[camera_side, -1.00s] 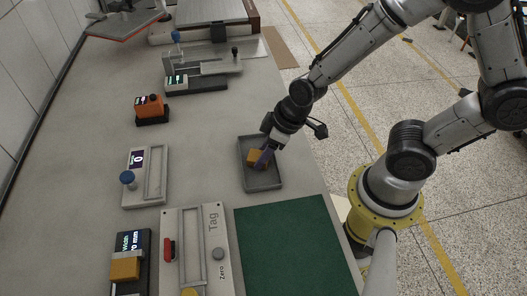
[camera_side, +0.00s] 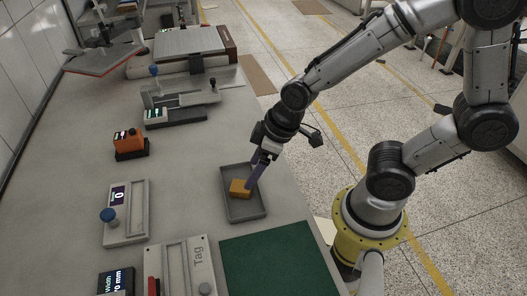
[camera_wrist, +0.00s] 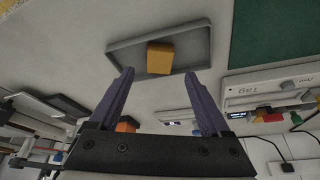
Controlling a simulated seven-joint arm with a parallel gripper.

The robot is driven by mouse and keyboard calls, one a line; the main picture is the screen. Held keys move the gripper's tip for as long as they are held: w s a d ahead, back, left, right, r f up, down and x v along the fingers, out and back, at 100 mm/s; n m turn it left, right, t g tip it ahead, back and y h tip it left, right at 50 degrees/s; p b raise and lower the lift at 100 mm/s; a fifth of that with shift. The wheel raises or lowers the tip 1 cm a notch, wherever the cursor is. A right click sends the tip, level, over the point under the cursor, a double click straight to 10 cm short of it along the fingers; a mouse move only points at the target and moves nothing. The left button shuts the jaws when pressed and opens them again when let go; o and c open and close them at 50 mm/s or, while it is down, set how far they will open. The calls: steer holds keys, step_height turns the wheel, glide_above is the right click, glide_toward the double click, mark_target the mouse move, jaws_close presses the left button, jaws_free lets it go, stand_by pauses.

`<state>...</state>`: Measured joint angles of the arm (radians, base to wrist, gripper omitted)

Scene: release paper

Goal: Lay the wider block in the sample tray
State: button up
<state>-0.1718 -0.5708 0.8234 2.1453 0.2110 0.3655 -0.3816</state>
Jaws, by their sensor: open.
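A yellow-orange block (camera_side: 239,188) lies in the grey sample tray (camera_side: 246,210). In the wrist view the block (camera_wrist: 160,59) lies inside the tray (camera_wrist: 196,46), near one long wall. My gripper (camera_side: 250,184) is over the tray beside the block, with its purple fingers pointing down. In the wrist view the fingers of my gripper (camera_wrist: 159,74) are spread apart with nothing between them, and the block is beyond their tips. A second block is not visible in the current views.
A green mat (camera_side: 282,262) and a panel marked Tag (camera_side: 182,272) lie in front of the tray. A device with a blue knob (camera_side: 127,212) and an orange device (camera_side: 130,143) stand to the left. A width display (camera_side: 116,281) is cut off below. Bare table surrounds the tray.

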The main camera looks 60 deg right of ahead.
steer(key=s+d+r+m+t+h, duration=0.1)
steer(key=s+d+r+m, duration=0.3)
steer(key=s+r, duration=0.6)
step_height(320, 180, up, 4)
steer(key=shift+s+d+r+h, duration=0.1)
steer(key=shift+s+d+h, duration=0.15)
steer(key=shift+d, duration=0.9)
